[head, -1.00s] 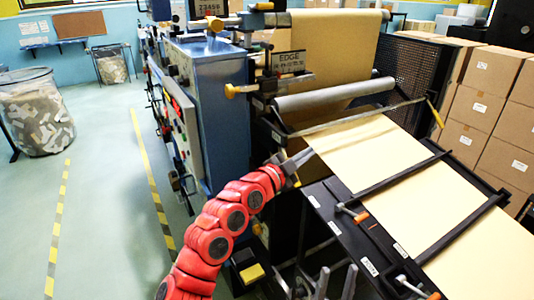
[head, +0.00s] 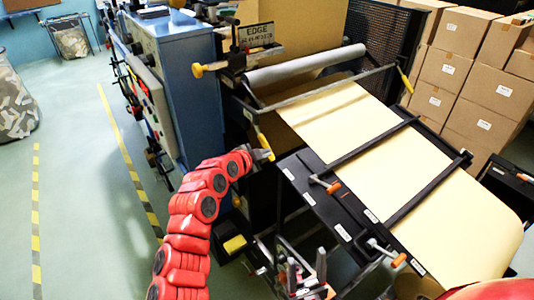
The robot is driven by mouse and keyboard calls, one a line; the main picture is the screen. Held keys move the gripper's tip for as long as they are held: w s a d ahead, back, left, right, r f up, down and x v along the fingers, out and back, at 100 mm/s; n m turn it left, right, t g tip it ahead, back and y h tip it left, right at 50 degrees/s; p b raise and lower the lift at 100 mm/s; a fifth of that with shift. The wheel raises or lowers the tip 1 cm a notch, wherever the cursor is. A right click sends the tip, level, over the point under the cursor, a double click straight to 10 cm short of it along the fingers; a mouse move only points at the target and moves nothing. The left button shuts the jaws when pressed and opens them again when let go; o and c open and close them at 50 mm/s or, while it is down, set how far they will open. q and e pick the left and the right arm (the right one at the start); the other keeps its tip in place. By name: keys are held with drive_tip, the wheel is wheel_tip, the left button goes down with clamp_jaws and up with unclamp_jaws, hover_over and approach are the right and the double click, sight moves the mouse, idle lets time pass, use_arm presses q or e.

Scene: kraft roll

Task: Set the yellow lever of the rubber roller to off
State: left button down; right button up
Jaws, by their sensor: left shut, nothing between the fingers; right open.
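The grey roller (head: 305,65) lies across the kraft paper web.
The paper table (head: 318,210) carries clamps with orange handles (head: 333,187). The blue machine cabinet (head: 190,85), with a yellow knob (head: 197,70), stands left of the roller. Cardboard boxes (head: 450,70) are stacked at the right. The floor at the left is open.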

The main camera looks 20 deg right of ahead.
use_arm(q)
drive_tip(key=w+d+f+p, duration=0.1)
drive_tip(key=w+d+f, duration=0.1)
drive_tip(key=w+f, duration=0.2)
drive_tip(key=shift+w+d+f, duration=0.15)
drive_tip(key=shift+w+f, duration=0.1)
drive_tip(key=shift+f, duration=0.05)
idle(0.4)
drive_tip(key=shift+w+a+f+m+t, duration=0.15)
drive_tip(key=shift+w+f+m+t, duration=0.1)
drive_tip(key=shift+f, duration=0.15)
drive_tip(key=shift+w+a+f+m+t, duration=0.1)
drive_tip(key=shift+w+f+m+t, duration=0.05)
drive_tip(key=shift+f+t, duration=0.15)
